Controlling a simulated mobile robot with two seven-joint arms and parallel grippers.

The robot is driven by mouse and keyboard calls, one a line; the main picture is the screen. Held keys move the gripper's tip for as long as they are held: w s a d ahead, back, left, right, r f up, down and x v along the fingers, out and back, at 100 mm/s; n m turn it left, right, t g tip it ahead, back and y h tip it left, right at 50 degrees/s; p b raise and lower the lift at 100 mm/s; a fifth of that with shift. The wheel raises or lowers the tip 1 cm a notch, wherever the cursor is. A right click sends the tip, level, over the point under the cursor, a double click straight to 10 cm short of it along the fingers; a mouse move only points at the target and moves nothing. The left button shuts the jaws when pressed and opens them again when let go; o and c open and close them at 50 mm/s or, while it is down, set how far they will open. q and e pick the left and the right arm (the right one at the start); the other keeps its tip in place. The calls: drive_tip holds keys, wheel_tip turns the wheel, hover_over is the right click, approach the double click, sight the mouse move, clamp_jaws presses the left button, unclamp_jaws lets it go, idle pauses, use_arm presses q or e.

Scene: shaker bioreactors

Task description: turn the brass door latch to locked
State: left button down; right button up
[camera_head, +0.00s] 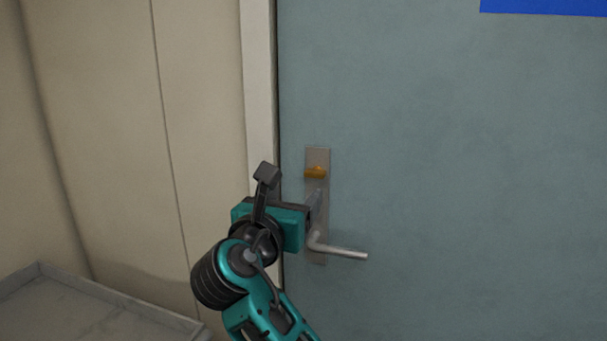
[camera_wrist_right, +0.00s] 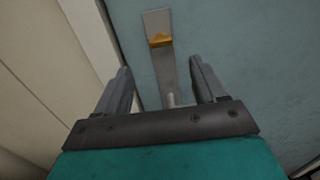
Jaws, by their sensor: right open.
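The brass latch (camera_head: 315,173) is a small orange-gold thumb-turn near the top of a metal plate (camera_head: 317,156) on the grey-blue door. It lies about level across the plate in the head view. My right gripper (camera_head: 316,200) is just below and in front of the latch, apart from it. In the right wrist view the latch (camera_wrist_right: 160,41) sits ahead of the gripper, between the lines of the two open fingers (camera_wrist_right: 162,80). Nothing is between the fingers. My left gripper is in neither view.
A silver lever handle (camera_head: 342,251) sticks out to the right low on the plate, close to my right gripper. The door frame (camera_head: 260,90) and beige wall are to the left. A grey tray-like surface (camera_head: 90,305) is at lower left.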

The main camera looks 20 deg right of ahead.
sight(313, 175)
drive_tip(key=x, duration=1.1)
drive_tip(key=shift+w+d, duration=0.15)
drive_tip(key=shift+d, duration=0.05)
drive_tip(key=c, duration=1.1)
